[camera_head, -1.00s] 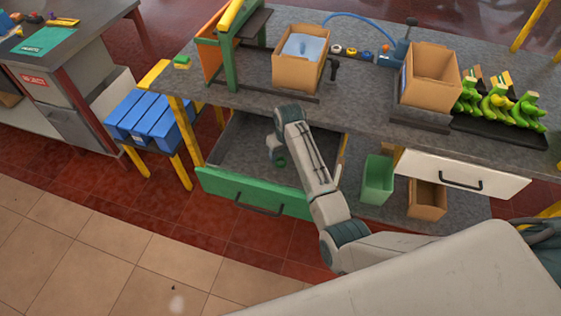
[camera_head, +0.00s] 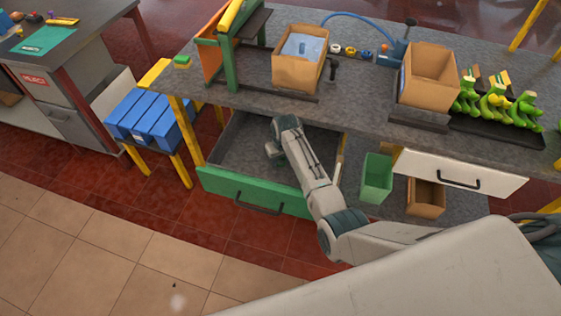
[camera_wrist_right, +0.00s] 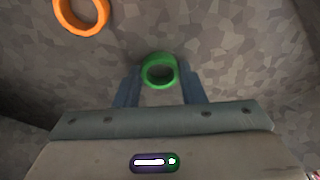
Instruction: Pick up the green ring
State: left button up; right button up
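The green ring (camera_wrist_right: 158,60) lies in the open drawer, in the middle of the right wrist view. My right gripper (camera_wrist_right: 160,76) reaches down into the drawer. Its two fingers are apart, one on the left and one on the right of the green ring. I cannot tell whether either finger touches it. In the head view the right gripper (camera_head: 274,150) is inside the green-fronted drawer (camera_head: 255,194), and the ring is hidden there. My left gripper is in neither view.
An orange ring (camera_wrist_right: 85,31) lies in the drawer beyond the green ring, to the left in the wrist view. The worktop (camera_head: 350,110) overhangs behind the gripper. A white-fronted drawer (camera_head: 460,173) and a green bin (camera_head: 377,180) are to the right.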

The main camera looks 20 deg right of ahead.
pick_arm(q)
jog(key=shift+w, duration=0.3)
pick_arm(e)
jog(key=shift+c, duration=0.9)
